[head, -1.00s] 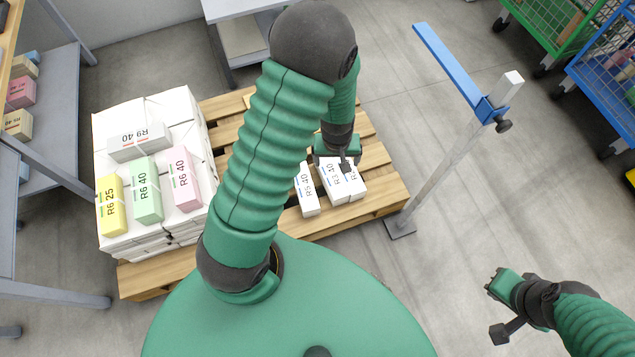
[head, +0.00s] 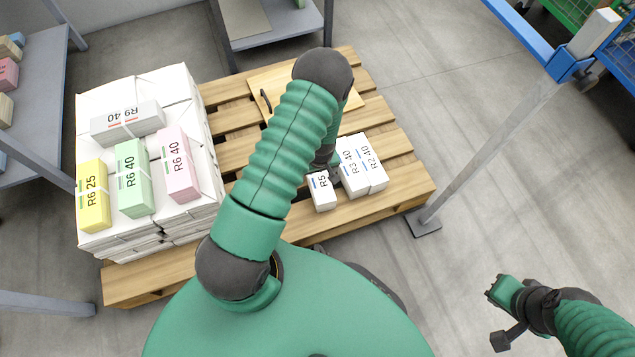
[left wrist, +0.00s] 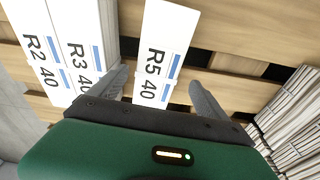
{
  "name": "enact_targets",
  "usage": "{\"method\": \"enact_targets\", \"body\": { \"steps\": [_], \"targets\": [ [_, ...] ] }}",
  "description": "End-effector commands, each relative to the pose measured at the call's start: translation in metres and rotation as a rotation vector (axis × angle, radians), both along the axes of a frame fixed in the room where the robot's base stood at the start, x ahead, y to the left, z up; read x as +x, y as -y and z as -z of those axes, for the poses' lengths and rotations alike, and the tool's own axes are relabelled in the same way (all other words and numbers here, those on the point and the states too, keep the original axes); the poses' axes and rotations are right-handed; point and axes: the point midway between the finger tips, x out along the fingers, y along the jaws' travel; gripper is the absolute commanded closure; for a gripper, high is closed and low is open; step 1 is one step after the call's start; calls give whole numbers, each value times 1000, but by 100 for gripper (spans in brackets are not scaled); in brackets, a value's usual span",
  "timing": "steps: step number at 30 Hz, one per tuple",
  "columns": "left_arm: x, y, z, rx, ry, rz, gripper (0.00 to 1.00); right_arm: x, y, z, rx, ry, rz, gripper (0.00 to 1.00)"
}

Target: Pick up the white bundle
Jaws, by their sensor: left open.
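Three white bundles lie on the pallet's right part: R5 40 (head: 321,192), R3 40 (head: 353,178) and R2 40 (head: 372,163). R3 and R2 lie side by side; R5 lies a little apart on their left. In the left wrist view my left gripper (left wrist: 162,82) is open, its fingers to either side of R5 40 (left wrist: 165,40). I cannot tell whether they touch it. R3 40 (left wrist: 85,55) and R2 40 (left wrist: 38,45) are beyond its left finger. In the head view my left arm hides most of the gripper. My right gripper (head: 494,287) hangs at the lower right, away from the bundles.
A large white paper stack (head: 195,120) on the wooden pallet (head: 410,190) carries yellow, green, pink and grey-white bundles. A metal post (head: 490,145) with a blue bar stands right of the pallet. Shelving (head: 40,140) is at left, blue and green carts at upper right.

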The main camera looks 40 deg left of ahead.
Motion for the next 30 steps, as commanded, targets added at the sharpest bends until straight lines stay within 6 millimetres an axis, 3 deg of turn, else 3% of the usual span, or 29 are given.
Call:
{"method": "enact_targets", "body": {
  "steps": [9,17,30],
  "targets": [
    [10,-9,51,-2,-1,0,13,0,1,45,0,0,1,100],
    [11,-10,50,-1,0,1,14,0,0,42,0,0,1,100],
    [11,-10,50,-1,0,1,72,0,0,42,0,0,1,100]
  ]
}}
